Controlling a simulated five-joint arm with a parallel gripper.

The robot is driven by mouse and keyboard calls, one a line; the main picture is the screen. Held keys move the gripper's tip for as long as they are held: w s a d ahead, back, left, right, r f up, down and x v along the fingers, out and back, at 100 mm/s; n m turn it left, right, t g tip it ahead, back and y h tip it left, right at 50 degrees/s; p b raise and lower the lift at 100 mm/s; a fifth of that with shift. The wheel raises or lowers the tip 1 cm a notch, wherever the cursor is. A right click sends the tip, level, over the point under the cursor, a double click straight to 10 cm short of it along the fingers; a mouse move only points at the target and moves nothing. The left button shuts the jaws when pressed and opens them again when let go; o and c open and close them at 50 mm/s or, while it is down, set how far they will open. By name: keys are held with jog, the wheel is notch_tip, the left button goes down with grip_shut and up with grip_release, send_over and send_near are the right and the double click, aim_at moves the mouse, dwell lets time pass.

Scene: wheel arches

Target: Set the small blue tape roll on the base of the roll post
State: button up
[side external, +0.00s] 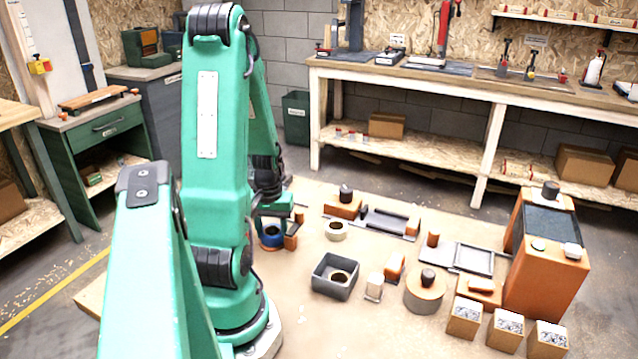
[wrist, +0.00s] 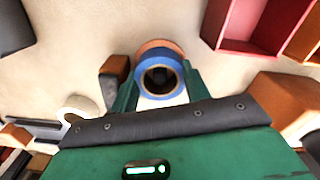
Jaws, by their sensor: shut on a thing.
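The small blue tape roll (wrist: 160,80) sits between the two green fingers of my gripper (wrist: 160,88) in the wrist view, with its hole facing the camera. My gripper is shut on it. In the side view the blue roll (side external: 271,240) is low, close to the tabletop, below my gripper (side external: 272,222). An orange-brown round edge (wrist: 157,45) shows just beyond the roll in the wrist view. I cannot tell whether this is the base of the roll post, or whether the roll touches it. A dark shape shows inside the roll's hole; I cannot tell if it is the post.
An orange-brown block (side external: 291,241) stands close beside the roll. A cream roll (side external: 336,231) lies to the right. A grey open box (side external: 335,288) and a round brown piece with a black knob (side external: 425,295) stand further right. Bare tabletop lies in front of the roll.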

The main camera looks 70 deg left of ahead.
jog(key=shift+f, duration=0.4)
dwell(0.5)
jog(key=o, duration=1)
jog(key=shift+d, duration=0.1)
jog(key=shift+c, duration=0.2)
jog(key=shift+r, duration=0.1)
jog(key=shift+o, duration=0.5)
notch_tip(320, 180, up, 16)
jog(key=shift+w, duration=0.2)
jog(key=w+d+m, duration=0.8)
jog(key=w+d, duration=0.8)
jog(key=w, duration=0.3)
jog(key=shift+w+d+f, duration=0.2)
jog(key=shift+w+d, duration=0.05)
jog(key=shift+d, duration=0.15)
